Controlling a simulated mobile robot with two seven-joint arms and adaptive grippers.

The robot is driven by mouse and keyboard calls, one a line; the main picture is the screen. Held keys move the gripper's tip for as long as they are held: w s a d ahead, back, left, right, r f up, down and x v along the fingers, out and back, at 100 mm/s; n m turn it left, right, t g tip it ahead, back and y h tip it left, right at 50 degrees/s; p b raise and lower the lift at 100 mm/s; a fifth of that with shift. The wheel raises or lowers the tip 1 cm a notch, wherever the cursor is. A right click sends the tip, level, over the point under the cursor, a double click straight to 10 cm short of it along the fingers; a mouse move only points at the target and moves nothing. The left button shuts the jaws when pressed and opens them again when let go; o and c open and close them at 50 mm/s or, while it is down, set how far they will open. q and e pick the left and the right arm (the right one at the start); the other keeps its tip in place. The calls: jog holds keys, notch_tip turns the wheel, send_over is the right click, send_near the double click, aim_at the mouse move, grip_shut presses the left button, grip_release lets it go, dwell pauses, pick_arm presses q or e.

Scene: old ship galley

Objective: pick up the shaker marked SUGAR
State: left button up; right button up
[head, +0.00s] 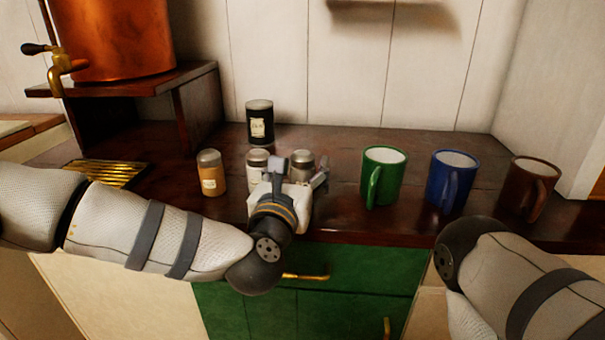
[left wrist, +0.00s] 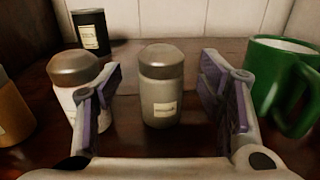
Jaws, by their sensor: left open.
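Several shakers with metal lids stand on the dark wooden counter. A grey one (head: 302,157) with a small pale label also shows in the left wrist view (left wrist: 161,88), upright between my fingers. A white one (head: 257,160) is just left of it, partly behind my left finger in the left wrist view (left wrist: 78,85). An orange one (head: 211,175) stands farther left. None of the labels is readable, so I cannot tell which says SUGAR. My left gripper (head: 298,174) is open around the grey shaker, with gaps on both sides. My right gripper is out of view.
A black canister (head: 260,122) stands behind the shakers. Green (head: 382,178), blue (head: 452,182) and brown (head: 528,190) mugs stand to the right. A brass grate (head: 108,173) and a copper urn (head: 117,38) are at left. The counter behind the mugs is clear.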

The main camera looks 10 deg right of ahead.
aim_at(300, 168)
pick_arm(q)
jog(key=x, duration=0.3)
jog(key=c, duration=1.4)
jog(key=shift+o, duration=0.2)
